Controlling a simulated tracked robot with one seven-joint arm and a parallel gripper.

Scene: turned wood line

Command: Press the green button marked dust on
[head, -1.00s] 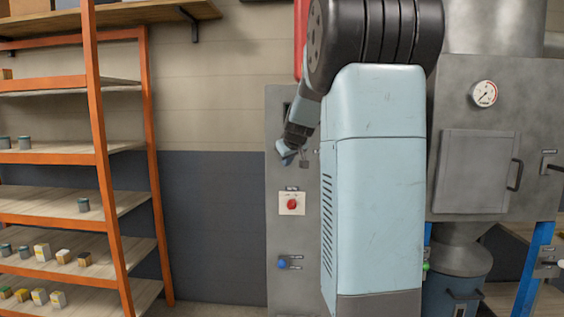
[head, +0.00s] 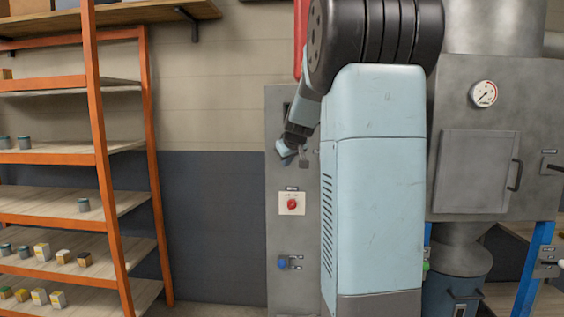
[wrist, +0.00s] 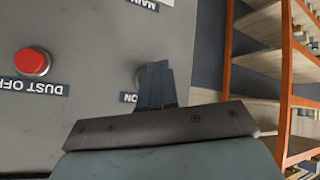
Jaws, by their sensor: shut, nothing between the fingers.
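My gripper (wrist: 154,84) is shut and empty, its fingertips against or just short of the grey control panel (wrist: 85,60) in the wrist view. The fingertips cover most of a round button beside a label ending in "ON" (wrist: 129,97). Only a pale metallic edge of that button shows, so its green face is hidden. I cannot tell whether the fingers touch it. A red button (wrist: 32,62) labelled "DUST OFF" sits to the left. In the head view my gripper (head: 285,150) is at the panel's upper part, and no green button shows near it.
A red switch on a white plate (head: 292,204) and a blue knob (head: 282,264) sit lower on the panel. An orange-framed shelf rack (head: 104,180) stands left. A grey machine with a gauge (head: 484,94) stands right.

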